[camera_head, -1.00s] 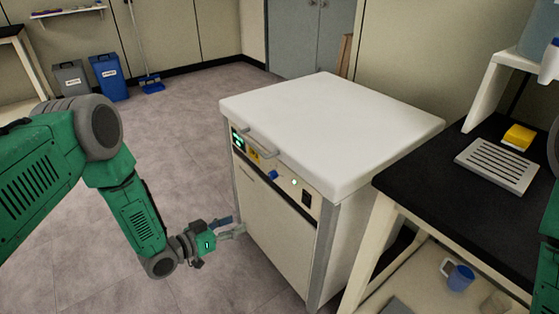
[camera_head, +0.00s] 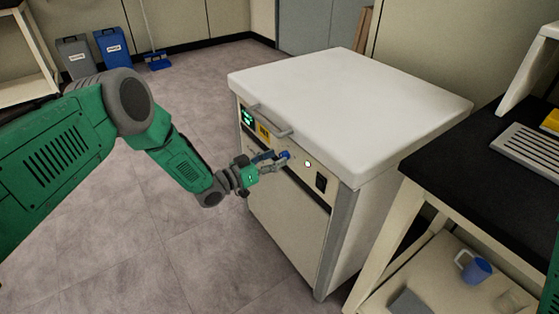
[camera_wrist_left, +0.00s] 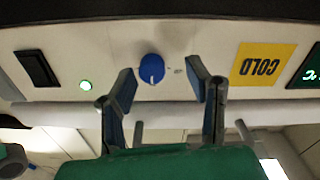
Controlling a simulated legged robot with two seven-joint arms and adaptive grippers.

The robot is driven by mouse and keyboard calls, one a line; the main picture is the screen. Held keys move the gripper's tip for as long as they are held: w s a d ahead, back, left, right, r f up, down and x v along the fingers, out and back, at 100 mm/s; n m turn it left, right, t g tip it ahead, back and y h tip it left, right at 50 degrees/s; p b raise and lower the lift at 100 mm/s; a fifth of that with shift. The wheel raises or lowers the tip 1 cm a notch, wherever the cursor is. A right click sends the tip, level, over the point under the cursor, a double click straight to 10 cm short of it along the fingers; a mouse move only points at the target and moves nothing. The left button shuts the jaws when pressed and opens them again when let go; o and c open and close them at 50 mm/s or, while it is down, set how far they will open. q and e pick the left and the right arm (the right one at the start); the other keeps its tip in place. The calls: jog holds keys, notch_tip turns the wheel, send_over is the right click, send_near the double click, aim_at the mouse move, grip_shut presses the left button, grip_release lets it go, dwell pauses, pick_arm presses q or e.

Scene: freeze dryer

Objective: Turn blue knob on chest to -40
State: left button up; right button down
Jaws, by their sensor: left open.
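The chest (camera_head: 350,110) is a white-lidded cabinet with a control panel on its front. The blue knob (camera_wrist_left: 152,68) sits on that panel, round with a white pointer mark. In the head view the blue knob (camera_head: 285,155) shows just beyond my fingertips. My left gripper (camera_head: 274,157) is open in front of the panel. In the left wrist view the fingers of my left gripper (camera_wrist_left: 162,85) stand one on each side of the knob, with gaps between them and it. The green display (camera_head: 247,117) is lit, but its reading is too small to tell. My right gripper is not in view.
A lid handle (camera_head: 268,121) juts out above. A black-topped bench (camera_head: 480,180) stands close on the right.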

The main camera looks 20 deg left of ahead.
pick_arm(q)
jog(key=shift+w+d+r, duration=0.1)
jog(key=shift+w+d, duration=0.5)
jog(key=shift+d, duration=0.3)
jog(key=shift+w+d+r, duration=0.1)
jog(key=shift+d, duration=0.3)
jog(key=shift+a, duration=0.5)
grip_shut()
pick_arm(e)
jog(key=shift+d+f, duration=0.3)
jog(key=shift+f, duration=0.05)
pick_arm(q)
jog(key=shift+d, duration=0.1)
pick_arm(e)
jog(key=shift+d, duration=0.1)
